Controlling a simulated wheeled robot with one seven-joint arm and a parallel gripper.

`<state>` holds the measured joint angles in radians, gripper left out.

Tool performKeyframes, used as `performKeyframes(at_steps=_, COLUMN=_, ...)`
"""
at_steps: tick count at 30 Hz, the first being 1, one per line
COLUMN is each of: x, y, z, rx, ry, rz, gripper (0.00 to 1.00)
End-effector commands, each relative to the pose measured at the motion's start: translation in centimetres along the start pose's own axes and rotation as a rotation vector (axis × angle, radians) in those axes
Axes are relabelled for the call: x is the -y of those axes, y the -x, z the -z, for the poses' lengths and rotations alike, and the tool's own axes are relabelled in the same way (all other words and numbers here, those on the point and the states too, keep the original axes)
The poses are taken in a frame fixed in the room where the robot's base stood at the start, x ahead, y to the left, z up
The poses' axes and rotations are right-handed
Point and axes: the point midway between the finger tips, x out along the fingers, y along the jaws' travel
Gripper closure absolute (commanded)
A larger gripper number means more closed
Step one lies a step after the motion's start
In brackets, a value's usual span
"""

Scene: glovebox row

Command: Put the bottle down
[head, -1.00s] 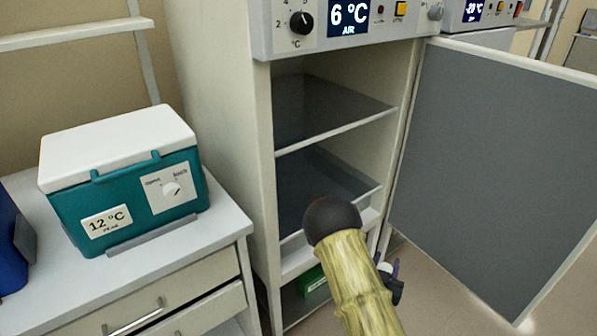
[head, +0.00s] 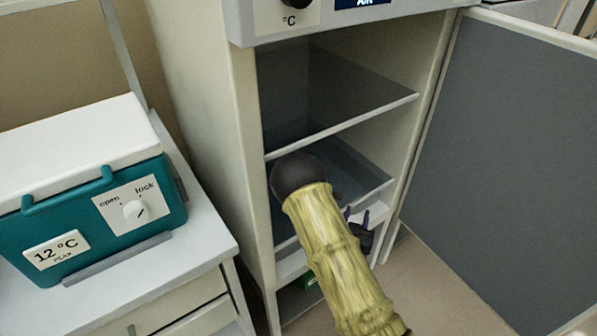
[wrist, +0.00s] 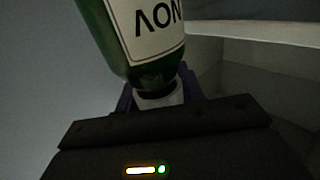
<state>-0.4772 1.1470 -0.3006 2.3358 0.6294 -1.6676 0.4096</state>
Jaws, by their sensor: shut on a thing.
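In the wrist view a green bottle (wrist: 145,40) with a white label, its lettering upside down in the picture, stands out from my gripper (wrist: 160,98). The purple fingers are shut around its pale neck end. In the head view my gripper (head: 356,220) shows as a dark body with purple fingertips behind my arm, in front of the open cabinet at the height of its lower compartments. The bottle cannot be made out there; my arm covers much of that area. Whether it touches a shelf cannot be told.
The open cabinet (head: 196,110) has a middle shelf (head: 340,131) and a lower shelf (head: 375,186). Its door (head: 510,150) stands wide open at right. A teal cool box (head: 95,215) sits on the drawer unit at left. A green item (head: 313,291) is partly visible low down.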

Motion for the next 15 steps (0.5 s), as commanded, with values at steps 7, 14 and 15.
performKeyframes(at_steps=7, x=0.2, y=0.1, z=-0.1, rx=-0.001, ry=0.0, rz=0.005, gripper=1.0)
performKeyframes(at_steps=14, x=0.3, y=0.1, z=-2.0, rx=-0.001, ry=0.0, rz=0.006, gripper=1.0)
performKeyframes(at_steps=15, x=0.3, y=0.1, z=-2.4, rx=-0.001, ry=0.0, rz=0.006, gripper=1.0)
